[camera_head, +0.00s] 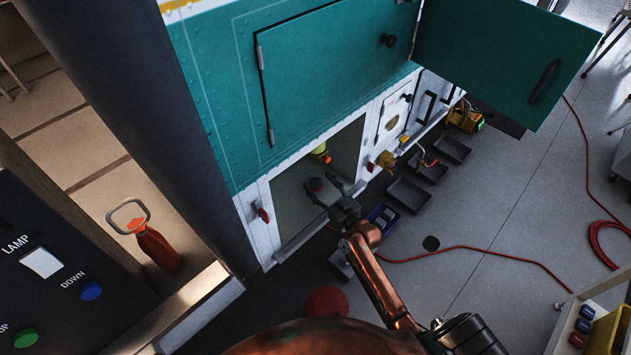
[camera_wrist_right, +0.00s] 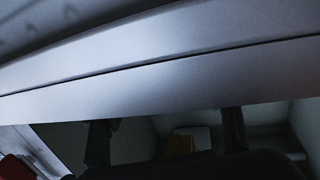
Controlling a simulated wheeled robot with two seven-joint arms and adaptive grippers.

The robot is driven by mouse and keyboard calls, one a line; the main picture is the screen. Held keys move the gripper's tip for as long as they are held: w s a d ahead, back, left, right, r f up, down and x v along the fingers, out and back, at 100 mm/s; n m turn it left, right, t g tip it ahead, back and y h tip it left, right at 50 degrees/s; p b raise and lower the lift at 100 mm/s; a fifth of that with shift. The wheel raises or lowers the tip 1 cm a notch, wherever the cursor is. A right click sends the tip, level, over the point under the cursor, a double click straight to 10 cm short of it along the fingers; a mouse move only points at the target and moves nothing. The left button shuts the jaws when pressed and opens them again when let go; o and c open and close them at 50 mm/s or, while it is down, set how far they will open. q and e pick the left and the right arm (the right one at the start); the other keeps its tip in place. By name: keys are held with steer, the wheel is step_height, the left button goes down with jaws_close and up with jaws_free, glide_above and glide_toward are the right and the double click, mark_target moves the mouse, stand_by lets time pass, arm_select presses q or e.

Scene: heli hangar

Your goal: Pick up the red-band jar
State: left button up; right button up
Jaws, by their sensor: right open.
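My right gripper (camera_head: 326,186) is at the opening in the lower white part of the cabinet, with its fingers pointing inward. The wrist view shows its two dark fingers (camera_wrist_right: 166,138) apart, with no object visibly held. A yellow thing (camera_head: 320,152) is deeper in the opening. In the wrist view, a dim yellowish thing (camera_wrist_right: 180,145) shows beyond and between the fingers. My left gripper is not in view.
A pale panel edge (camera_wrist_right: 160,80) crosses the wrist view close above the fingers. A teal door (camera_head: 500,60) stands open at upper right. Dark trays (camera_head: 408,194) and a red hose (camera_head: 480,248) lie on the floor.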

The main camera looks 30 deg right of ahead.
steer(key=shift+w, duration=1.1)
steer(key=shift+w+a, duration=0.1)
steer(key=shift+w, duration=0.05)
steer(key=shift+c, duration=0.4)
steer(key=c, duration=0.8)
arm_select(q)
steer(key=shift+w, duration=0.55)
arm_select(e)
steer(key=c, duration=0.5)
steer(key=shift+c, duration=0.2)
steer(key=shift+r, duration=0.15)
